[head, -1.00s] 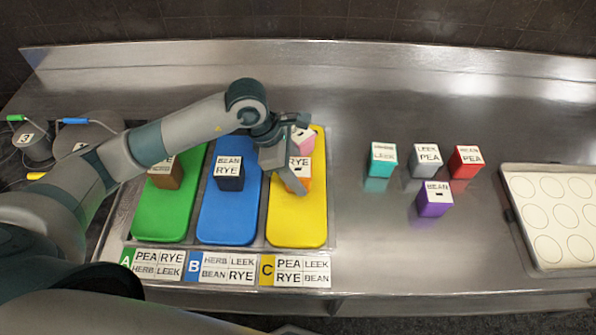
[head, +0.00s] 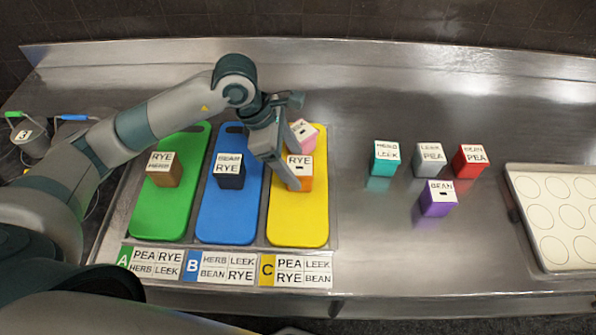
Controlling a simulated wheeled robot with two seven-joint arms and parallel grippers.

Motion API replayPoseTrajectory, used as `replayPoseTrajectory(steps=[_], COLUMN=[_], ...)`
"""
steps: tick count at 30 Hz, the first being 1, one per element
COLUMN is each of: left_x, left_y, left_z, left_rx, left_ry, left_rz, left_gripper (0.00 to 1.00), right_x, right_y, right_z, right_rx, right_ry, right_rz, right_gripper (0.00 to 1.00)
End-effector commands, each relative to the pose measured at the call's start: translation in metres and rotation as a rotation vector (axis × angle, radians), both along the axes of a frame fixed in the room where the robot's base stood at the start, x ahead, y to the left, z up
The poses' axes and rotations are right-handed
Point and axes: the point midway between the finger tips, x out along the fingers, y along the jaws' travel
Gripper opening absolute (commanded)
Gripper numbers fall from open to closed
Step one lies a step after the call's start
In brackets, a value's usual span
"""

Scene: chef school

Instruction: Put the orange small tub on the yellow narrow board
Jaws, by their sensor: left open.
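The orange small tub (head: 306,183), its top labelled RYE, stands upright on the yellow narrow board (head: 298,230), around the board's middle. My left gripper (head: 285,174) is open beside the tub's left side and partly overlaps its edge in the view. Whether a finger touches the tub I cannot tell. A pink tub (head: 307,133) stands behind it on the same board, partly hidden by the gripper. My right gripper is not in view.
The blue board (head: 226,230) bears a dark tub (head: 229,180); the green board (head: 158,225) bears a brown tub (head: 166,178). Teal (head: 385,162), grey (head: 428,168), red (head: 470,164) and purple (head: 437,205) tubs stand right. A tray (head: 522,230) lies far right. The front of the yellow board is clear.

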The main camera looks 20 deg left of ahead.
Motion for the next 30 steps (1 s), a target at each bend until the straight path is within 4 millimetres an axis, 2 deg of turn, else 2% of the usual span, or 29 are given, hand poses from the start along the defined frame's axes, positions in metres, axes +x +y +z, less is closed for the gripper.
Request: replayPoseTrajectory(steps=[1,9,15,30], left_x=[0.0,-0.005,-0.008,-0.009], left_y=[0.004,0.021,0.028,0.029], left_z=[0.006,0.05,0.069,0.074], left_rx=[0.002,0.001,0.001,0.001], left_ry=[-0.006,-0.005,-0.003,0.001], left_rz=[-0.002,0.0,0.0,-0.001], left_gripper=[0.67,0.67,0.67,0.67], right_x=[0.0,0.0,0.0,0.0], right_y=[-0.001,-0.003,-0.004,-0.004], right_z=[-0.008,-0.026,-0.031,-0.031], right_rx=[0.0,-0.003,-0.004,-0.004], right_ry=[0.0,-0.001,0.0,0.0], right_rz=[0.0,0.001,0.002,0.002], right_gripper=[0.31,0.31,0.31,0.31])
